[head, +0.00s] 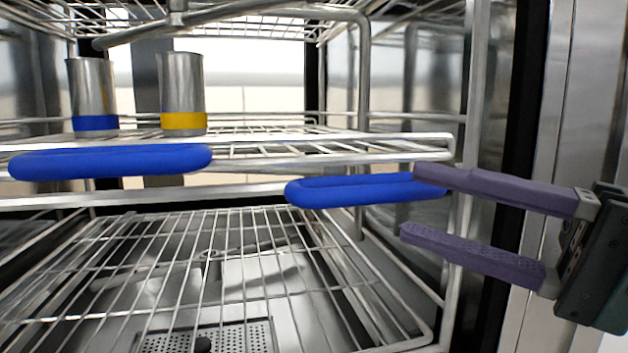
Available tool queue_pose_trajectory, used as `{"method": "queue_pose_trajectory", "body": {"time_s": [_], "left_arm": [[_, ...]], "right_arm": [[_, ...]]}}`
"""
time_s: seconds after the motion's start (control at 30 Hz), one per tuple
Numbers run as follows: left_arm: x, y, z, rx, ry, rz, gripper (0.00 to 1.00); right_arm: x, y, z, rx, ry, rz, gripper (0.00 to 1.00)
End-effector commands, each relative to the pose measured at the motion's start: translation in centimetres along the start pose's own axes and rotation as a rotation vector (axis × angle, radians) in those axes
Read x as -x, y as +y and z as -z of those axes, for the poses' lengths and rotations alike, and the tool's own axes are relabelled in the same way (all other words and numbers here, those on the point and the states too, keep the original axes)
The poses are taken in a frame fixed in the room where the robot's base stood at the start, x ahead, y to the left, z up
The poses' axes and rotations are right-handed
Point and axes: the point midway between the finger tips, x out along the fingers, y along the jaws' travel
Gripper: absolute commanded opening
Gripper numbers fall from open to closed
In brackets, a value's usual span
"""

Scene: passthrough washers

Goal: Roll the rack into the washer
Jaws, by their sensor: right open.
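The wire rack (250,153) sits at mid height inside the washer (340,90), with its front edge facing me. Two blue loop handles are on its front, a left one (110,163) and a right one (360,189). Two metal cups stand on the rack, one with a blue band (94,95) and one with a yellow band (182,95). My right gripper (409,203) is open at the right end of the right handle. Its upper purple finger overlaps the handle's end in the picture; I cannot tell whether they touch. My left gripper is not in view.
A lower wire shelf (200,270) lies below the rack, above a metal floor with a perforated plate (215,340). Metal spray pipework (250,8) runs above the cups. The washer's steel upright and dark door edge (525,90) stand close to my right gripper.

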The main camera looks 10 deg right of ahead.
Motion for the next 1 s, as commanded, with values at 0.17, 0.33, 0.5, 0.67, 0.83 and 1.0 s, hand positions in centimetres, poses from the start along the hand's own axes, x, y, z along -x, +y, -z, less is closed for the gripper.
{"method": "queue_pose_trajectory", "body": {"time_s": [0.17,0.33,0.5,0.67,0.83,1.0], "left_arm": [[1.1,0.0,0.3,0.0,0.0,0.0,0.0],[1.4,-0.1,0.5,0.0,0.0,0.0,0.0],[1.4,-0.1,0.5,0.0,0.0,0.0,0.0],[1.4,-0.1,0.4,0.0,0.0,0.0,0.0],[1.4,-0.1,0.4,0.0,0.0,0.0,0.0],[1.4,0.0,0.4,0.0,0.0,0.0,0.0]], "right_arm": [[-3.2,-0.3,0.1,0.003,-0.001,0.001,0.49],[-4.8,-0.1,0.1,0.001,0.001,0.0,0.49],[-5.2,0.0,0.0,0.002,0.001,-0.002,0.49],[-5.2,0.1,0.0,0.002,0.001,-0.002,0.49],[-5.2,0.1,0.0,0.002,0.001,-0.002,0.31],[-5.2,0.0,0.0,0.002,0.001,-0.002,0.12]]}}
